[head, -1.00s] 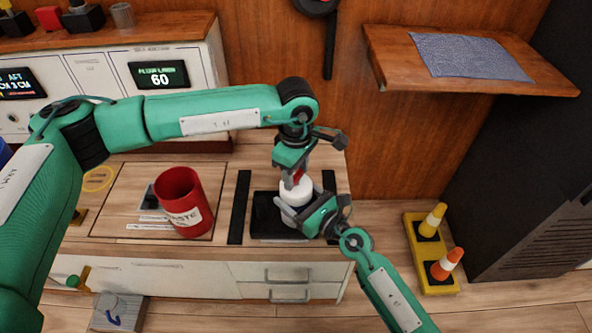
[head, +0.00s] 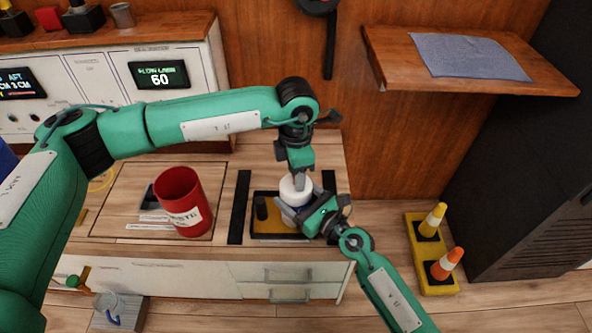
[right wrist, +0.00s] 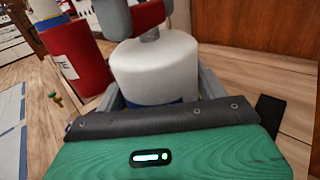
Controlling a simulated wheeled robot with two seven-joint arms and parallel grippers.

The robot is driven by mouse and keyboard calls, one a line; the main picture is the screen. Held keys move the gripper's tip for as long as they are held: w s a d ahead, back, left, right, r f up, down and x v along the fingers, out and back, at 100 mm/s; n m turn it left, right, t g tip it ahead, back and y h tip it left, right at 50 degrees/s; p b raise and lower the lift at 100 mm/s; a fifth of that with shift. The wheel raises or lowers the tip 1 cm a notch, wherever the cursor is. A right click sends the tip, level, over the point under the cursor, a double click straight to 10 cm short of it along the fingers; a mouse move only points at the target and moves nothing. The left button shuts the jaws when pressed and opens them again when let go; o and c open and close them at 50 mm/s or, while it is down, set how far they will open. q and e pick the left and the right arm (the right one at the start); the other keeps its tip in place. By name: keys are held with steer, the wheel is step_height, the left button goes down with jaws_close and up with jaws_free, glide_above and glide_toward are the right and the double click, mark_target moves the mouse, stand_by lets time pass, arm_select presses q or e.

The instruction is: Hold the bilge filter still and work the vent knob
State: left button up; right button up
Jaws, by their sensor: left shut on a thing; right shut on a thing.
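The bilge filter, a white cylinder with a blue band low down, stands upright in the right wrist view (right wrist: 155,68) and in the head view (head: 293,190). My right gripper (head: 305,220) is shut around its body from the front right, a finger on each side. The red vent knob (right wrist: 150,14) sits on a short grey stem at its top. My left gripper (head: 298,178) comes from above and is shut on the knob, mostly hiding it in the head view. The filter's foot is largely hidden.
A red waste bin (head: 178,200) stands left on the counter. A display (head: 158,75) reads 60. A shelf with a blue cloth (head: 470,57) is right.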

arm_select(q)
steer(key=shift+n, duration=0.6)
steer(key=o, duration=1)
arm_select(e)
steer(key=shift+r, duration=0.1)
arm_select(q)
step_height(320, 180, up, 12)
arm_select(e)
steer(key=o, duration=1.5)
